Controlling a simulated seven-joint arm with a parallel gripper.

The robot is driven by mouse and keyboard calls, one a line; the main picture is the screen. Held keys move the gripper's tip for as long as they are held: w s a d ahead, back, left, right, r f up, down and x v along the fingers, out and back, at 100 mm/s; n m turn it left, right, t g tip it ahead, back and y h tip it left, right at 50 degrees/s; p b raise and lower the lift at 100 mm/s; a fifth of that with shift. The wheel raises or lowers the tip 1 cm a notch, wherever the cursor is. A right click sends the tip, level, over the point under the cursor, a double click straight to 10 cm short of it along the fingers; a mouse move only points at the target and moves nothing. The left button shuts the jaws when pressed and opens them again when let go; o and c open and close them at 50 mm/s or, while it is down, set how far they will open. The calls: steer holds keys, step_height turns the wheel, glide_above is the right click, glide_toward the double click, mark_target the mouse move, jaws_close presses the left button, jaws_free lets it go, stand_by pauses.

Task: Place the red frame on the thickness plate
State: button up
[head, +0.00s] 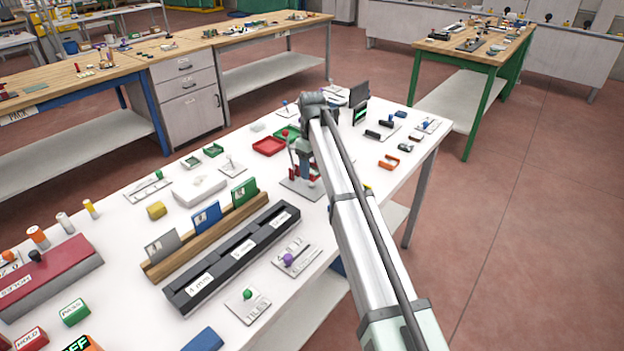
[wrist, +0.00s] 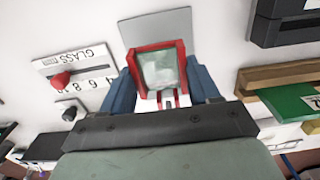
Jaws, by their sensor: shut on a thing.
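My gripper (wrist: 162,88) has two blue fingers shut on the sides of the red frame (wrist: 141,58). A pale, glassy square shows inside the frame. In the head view only small red parts (head: 317,187) show below my gripper (head: 305,165), partly hidden by it. A plain grey plate (wrist: 155,27) lies behind the frame in the wrist view, and in the head view it lies on the table below my gripper (head: 299,189). Whether this is the thickness plate I cannot tell. I cannot tell whether the frame touches it.
A plate marked GLASS with numbers and a red knob (wrist: 92,82) lies to the left in the wrist view. A wooden rack (head: 205,238) with grey, blue and green cards and a long black holder (head: 232,257) stand nearby. A red tray (head: 269,146) lies behind my gripper.

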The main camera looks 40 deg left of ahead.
mark_target(312, 171)
steer(key=shift+f, duration=2.3)
steer(key=shift+f, duration=0.1)
steer(key=o, duration=1.1)
steer(key=shift+c, duration=0.2)
step_height(312, 171, up, 12)
steer(key=shift+r, duration=0.1)
